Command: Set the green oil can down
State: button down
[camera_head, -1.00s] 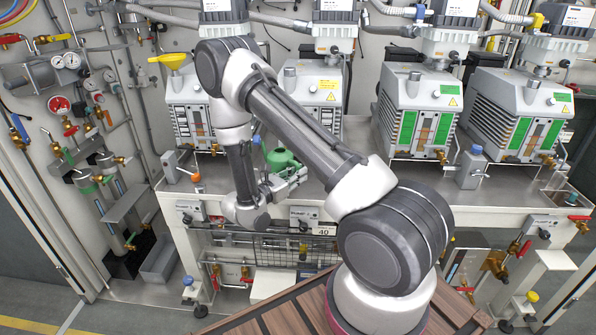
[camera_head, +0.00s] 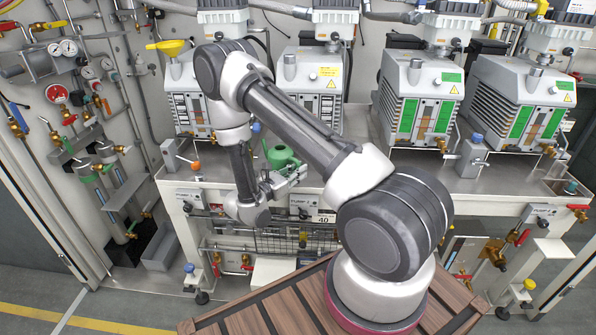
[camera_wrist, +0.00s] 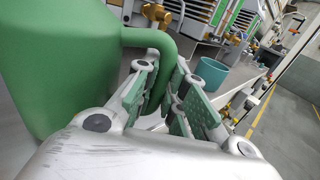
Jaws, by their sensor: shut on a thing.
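The green oil can (camera_head: 281,156) shows in the head view at the bench's front, left of the middle, partly behind my arm. In the wrist view its large rounded body (camera_wrist: 60,60) fills the left side, and its curved handle (camera_wrist: 165,55) runs down between my fingers. My gripper (camera_head: 290,178) is shut on the handle; its green finger pads also show in the wrist view (camera_wrist: 178,98). The can's base is hidden, so I cannot tell whether it touches the bench. The bench (camera_head: 360,178) is a pale steel top.
Several grey vacuum pumps (camera_head: 420,105) stand along the back of the bench. A small blue-capped unit (camera_head: 472,155) stands near its front edge on the right. A teal cup (camera_wrist: 211,73) shows in the wrist view. Gauges and valves (camera_head: 68,48) line the left wall.

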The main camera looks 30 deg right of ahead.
jog(key=shift+f, duration=0.45)
jog(key=shift+f, duration=0.25)
jog(key=c, duration=1.4)
grip_release()
jog(key=shift+c, duration=0.4)
jog(key=c, duration=0.3)
jog(key=shift+c, duration=0.2)
jog(key=v, duration=1.5)
